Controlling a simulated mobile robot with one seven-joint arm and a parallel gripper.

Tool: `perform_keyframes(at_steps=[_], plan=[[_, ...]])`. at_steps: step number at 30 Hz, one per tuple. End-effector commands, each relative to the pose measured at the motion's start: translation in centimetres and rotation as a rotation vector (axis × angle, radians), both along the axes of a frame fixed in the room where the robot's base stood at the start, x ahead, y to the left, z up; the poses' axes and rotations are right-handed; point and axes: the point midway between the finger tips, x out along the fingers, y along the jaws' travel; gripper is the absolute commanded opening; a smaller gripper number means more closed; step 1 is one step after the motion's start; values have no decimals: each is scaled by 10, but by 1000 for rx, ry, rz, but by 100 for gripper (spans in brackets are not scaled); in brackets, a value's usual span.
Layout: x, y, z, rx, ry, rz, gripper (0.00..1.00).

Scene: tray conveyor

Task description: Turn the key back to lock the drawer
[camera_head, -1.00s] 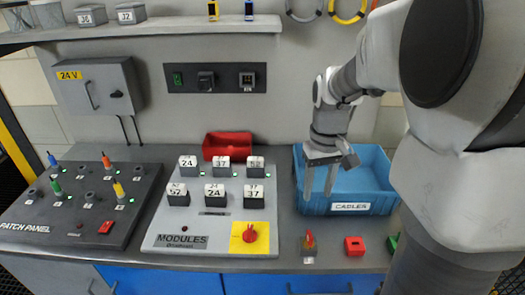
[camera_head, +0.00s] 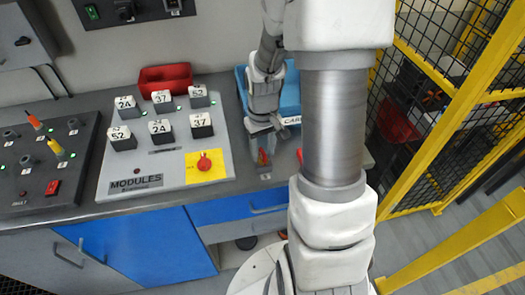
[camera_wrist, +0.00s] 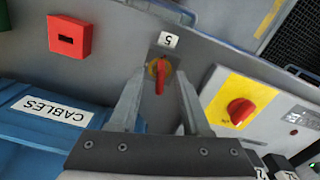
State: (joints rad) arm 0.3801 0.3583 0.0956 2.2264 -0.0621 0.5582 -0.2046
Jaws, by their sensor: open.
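The red key (camera_wrist: 160,75) stands on a small plate labelled 5 at the worktop's front edge. In the head view the key (camera_head: 263,158) is small and partly covered by my gripper. My gripper (camera_wrist: 160,98) is open, with one finger on each side of the key in the wrist view. I cannot tell whether the fingers touch it. In the head view my gripper (camera_head: 262,143) is low over the worktop. The blue drawer front (camera_head: 238,208) with a grey handle lies below the key. It looks flush with the cabinet.
A module board (camera_head: 168,172) with a red knob on a yellow square (camera_head: 204,162) lies left of the key. A red block (camera_wrist: 69,37) stands on the other side, near the blue cables bin (camera_wrist: 32,125). A yellow mesh fence (camera_head: 440,130) stands at the right.

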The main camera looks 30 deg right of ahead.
Motion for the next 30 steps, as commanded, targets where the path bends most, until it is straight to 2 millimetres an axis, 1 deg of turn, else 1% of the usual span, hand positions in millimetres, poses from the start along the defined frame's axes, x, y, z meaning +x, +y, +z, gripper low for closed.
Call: perform_keyframes(at_steps=[3, 10, 11, 12, 14, 18, 27, 30], plan=[[0, 0, -4, 0, 1, 0, 48], [0, 0, -4, 0, 0, 0, 48], [0, 0, -4, 0, 0, 0, 44], [0, 0, -4, 0, 0, 0, 37], [0, 0, -4, 0, 0, 0, 26], [0, 0, -4, 0, 0, 0, 1], [0, 0, -4, 0, 0, 4, 0], [0, 0, -3, 1, 1, 66, 0]])
